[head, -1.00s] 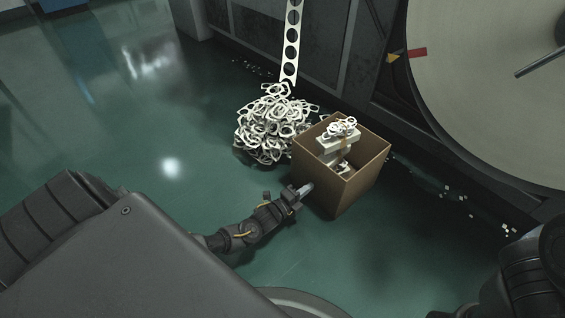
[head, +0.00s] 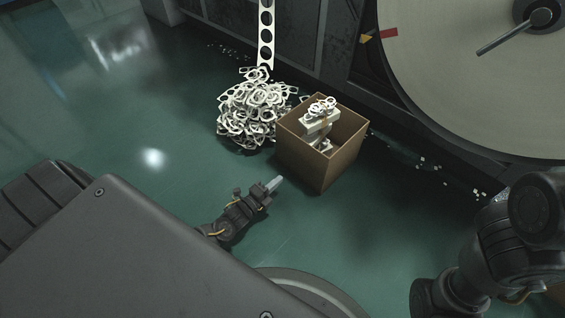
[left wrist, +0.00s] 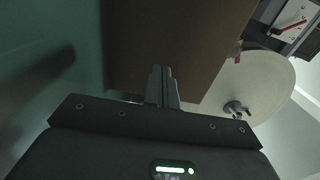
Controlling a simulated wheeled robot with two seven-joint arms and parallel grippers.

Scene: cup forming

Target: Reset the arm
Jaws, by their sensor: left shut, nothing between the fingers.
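My left gripper (head: 273,184) is shut and empty, low over the green floor just left of the cardboard box. In the left wrist view its closed fingers (left wrist: 162,86) point at the brown side of the box (left wrist: 180,45). In the head view a gap shows between the fingertips and the box (head: 303,158). My right arm (head: 500,250) is at the lower right; its gripper is not visible.
The open box holds pale pieces (head: 322,113). A pile of pale metal scraps (head: 250,108) lies left of it, under a hanging perforated strip (head: 266,35). A large disc (head: 470,90) stands at upper right. The floor at left is clear.

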